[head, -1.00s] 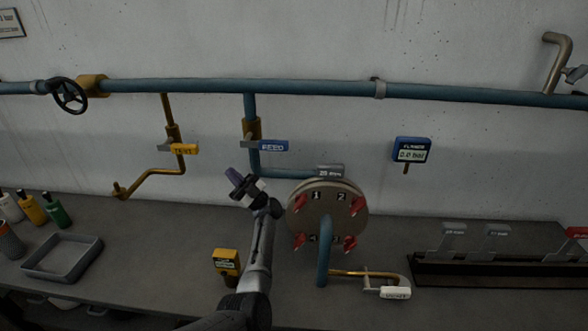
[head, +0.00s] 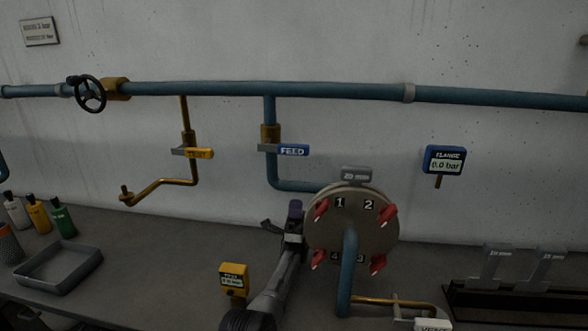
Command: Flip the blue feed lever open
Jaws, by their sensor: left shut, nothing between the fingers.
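The blue feed lever (head: 293,150) sticks out to the right from a brass valve (head: 270,134) on the blue vertical pipe below the main line. It lies level, across the pipe, with its FEED label facing me. My left gripper (head: 295,208) is shut and empty. In the picture it is below the lever, just left of the round flange, and apart from the lever. My right gripper does not show.
The round flange (head: 378,232) with numbered red clamps stands right of my left arm. A grey tray (head: 59,269) and bottles sit at left.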

